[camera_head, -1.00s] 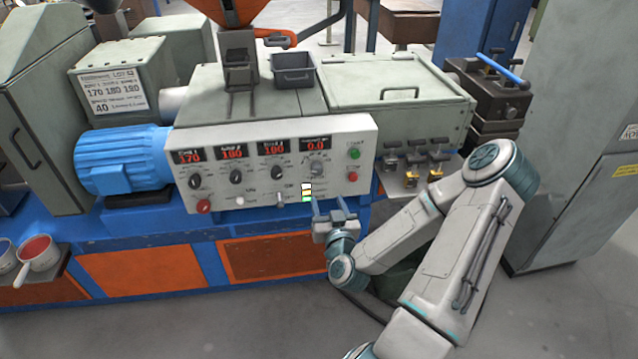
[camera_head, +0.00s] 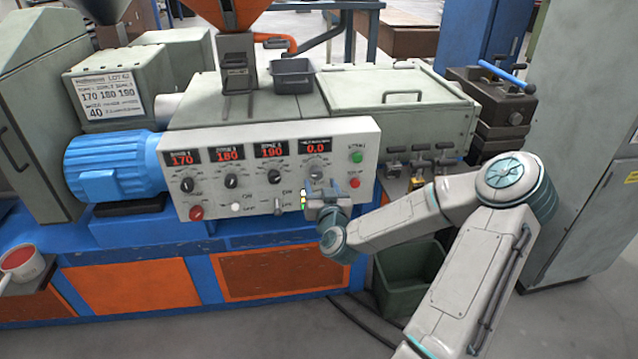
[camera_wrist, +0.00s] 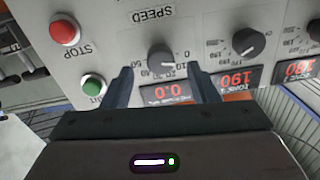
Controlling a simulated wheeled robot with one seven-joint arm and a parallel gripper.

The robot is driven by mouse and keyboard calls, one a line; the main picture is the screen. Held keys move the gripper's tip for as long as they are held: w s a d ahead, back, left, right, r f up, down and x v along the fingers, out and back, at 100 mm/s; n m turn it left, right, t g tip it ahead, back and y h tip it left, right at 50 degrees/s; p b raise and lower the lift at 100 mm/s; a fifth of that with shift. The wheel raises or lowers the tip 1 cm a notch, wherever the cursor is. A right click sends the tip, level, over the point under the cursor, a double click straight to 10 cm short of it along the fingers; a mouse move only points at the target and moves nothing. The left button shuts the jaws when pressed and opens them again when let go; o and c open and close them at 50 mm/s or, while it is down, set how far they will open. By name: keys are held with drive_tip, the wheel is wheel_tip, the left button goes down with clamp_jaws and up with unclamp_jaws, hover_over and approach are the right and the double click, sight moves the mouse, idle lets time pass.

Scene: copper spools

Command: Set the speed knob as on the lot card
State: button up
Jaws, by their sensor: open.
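The speed knob (camera_wrist: 162,56) is a dark round knob under the label SPEED in the wrist view, where the panel appears upside down. Its display (camera_wrist: 165,91) reads 0.0, also in the head view (camera_head: 316,147). My gripper (camera_wrist: 161,78) is open, its two fingers to either side of the knob with gaps between; I cannot see contact. In the head view my gripper (camera_head: 322,188) is at the panel's lower right and partly covers the knob area. The lot card (camera_head: 107,95) on the grey box at left shows 170 180 190 and, below, 40.
The panel (camera_head: 350,140) has other knobs for zones reading 170, 180 and 190. A green button (camera_wrist: 93,85) and red stop button (camera_wrist: 65,30) are close to the speed knob. Toggle levers (camera_head: 420,158) stand right of the panel. A green bin (camera_head: 408,275) is on the floor below.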

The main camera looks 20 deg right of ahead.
sight(317, 177)
drive_tip(key=shift+x, duration=1.6)
drive_tip(key=c, duration=1)
drive_tip(key=shift+o, duration=0.2)
